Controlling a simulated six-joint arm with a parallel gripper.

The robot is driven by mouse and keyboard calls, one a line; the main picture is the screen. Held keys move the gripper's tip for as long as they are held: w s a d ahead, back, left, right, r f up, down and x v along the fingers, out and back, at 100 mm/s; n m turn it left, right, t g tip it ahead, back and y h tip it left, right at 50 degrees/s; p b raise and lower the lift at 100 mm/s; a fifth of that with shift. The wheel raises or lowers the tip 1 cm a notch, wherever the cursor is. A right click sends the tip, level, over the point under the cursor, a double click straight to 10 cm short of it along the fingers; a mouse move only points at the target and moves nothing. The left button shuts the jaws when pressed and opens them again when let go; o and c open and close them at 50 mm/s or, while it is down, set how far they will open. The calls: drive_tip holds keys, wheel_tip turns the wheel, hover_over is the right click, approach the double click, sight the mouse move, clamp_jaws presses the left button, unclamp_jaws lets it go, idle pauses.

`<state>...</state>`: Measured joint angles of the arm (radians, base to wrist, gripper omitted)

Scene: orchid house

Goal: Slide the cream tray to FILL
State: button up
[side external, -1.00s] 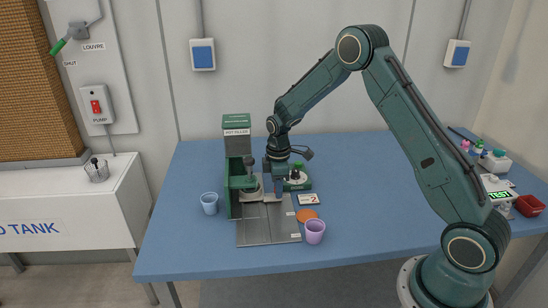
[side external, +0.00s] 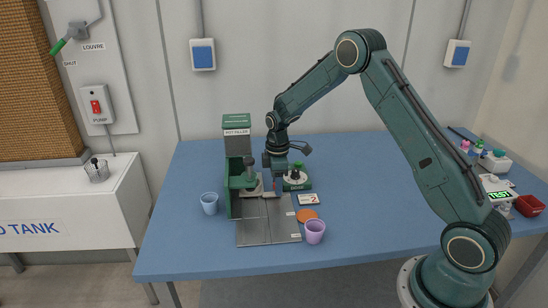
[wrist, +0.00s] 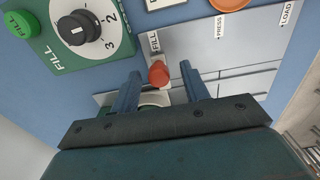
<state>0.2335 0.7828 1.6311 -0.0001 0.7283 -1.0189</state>
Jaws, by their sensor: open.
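The cream tray (wrist: 153,98) is at the FILL label (wrist: 154,42) on the grey track plate (wrist: 233,55) in the wrist view. Its red-orange knob (wrist: 158,73) stands between my fingertips, with a gap at each side. My fingers hide part of the tray. My gripper (wrist: 161,80) is open, pointing down at the knob. In the side view my gripper (side external: 276,182) is above the tray (side external: 268,194), in front of the green pot filler (side external: 237,150).
A green control box (wrist: 62,38) with a dial and green button is beside the track. An orange disc (side external: 307,215) and purple cup (side external: 314,232) are at its right. A blue cup (side external: 209,203) stands left of the filler. The table's front left is clear.

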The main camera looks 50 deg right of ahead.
drive_tip(key=shift+r, duration=3.35)
drive_tip(key=shift+r, duration=0.1)
drive_tip(key=shift+a+r, duration=0.1)
drive_tip(key=shift+r, duration=0.15)
drive_tip(key=s+a+r+m+t, duration=0.1)
drive_tip(key=s+a+r+m, duration=0.1)
drive_tip(key=s+a+r, duration=0.4)
drive_tip(key=s+a+r+m+t, duration=0.1)
drive_tip(key=s+r+m+t, duration=0.1)
drive_tip(key=s+r, duration=0.7)
drive_tip(key=s+a+r+m+t, duration=0.1)
drive_tip(key=s+a+m, duration=0.1)
drive_tip(key=s, duration=0.6)
drive_tip(key=s+a+r+m+t, duration=0.1)
drive_tip(key=s+a+r+m, duration=0.1)
drive_tip(key=s, duration=0.6)
drive_tip(key=shift+s+a+r+m+t, duration=0.25)
drive_tip(key=shift+s+a+m+t, duration=0.1)
drive_tip(key=shift+m, duration=0.15)
